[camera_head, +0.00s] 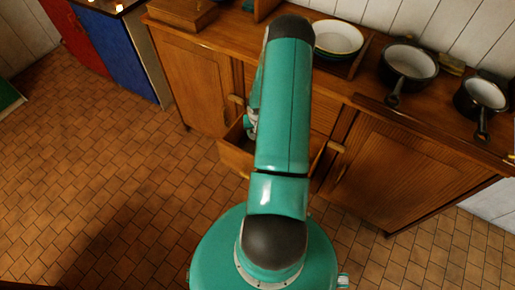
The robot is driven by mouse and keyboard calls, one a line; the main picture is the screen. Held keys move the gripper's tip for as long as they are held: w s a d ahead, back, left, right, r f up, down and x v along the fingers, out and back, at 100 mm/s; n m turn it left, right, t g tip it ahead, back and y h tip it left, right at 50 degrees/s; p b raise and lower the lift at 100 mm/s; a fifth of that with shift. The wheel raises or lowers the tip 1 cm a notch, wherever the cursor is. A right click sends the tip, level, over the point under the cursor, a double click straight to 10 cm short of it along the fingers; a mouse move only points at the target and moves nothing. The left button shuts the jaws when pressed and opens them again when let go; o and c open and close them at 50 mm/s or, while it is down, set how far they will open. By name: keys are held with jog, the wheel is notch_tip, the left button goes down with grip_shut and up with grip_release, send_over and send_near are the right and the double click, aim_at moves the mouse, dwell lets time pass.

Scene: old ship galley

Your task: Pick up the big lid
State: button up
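I cannot make out a big lid in this view. An open wooden drawer (236,158) sticks out of the counter front, and my arm covers most of its inside. My arm rises from my body and folds down behind its own upper link. A small grey and teal part of its far end, near my gripper (251,128), shows at the drawer's left side. The fingers are hidden, so I cannot tell whether they are open or hold anything.
The wooden counter (235,35) carries a pale round dish (338,38), a dark pan (410,62), a dark pot (485,93) and a wooden box (183,12). Closed cabinet doors (395,170) flank the drawer. A blue cabinet (115,50) stands at upper left. The tiled floor (100,180) at left is clear.

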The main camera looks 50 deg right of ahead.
jog(key=f, duration=0.6)
jog(key=d+f, duration=0.1)
jog(key=f, duration=0.3)
jog(key=shift+w+f, duration=0.1)
jog(key=shift+w, duration=0.25)
jog(key=shift+c, duration=0.2)
grip_shut()
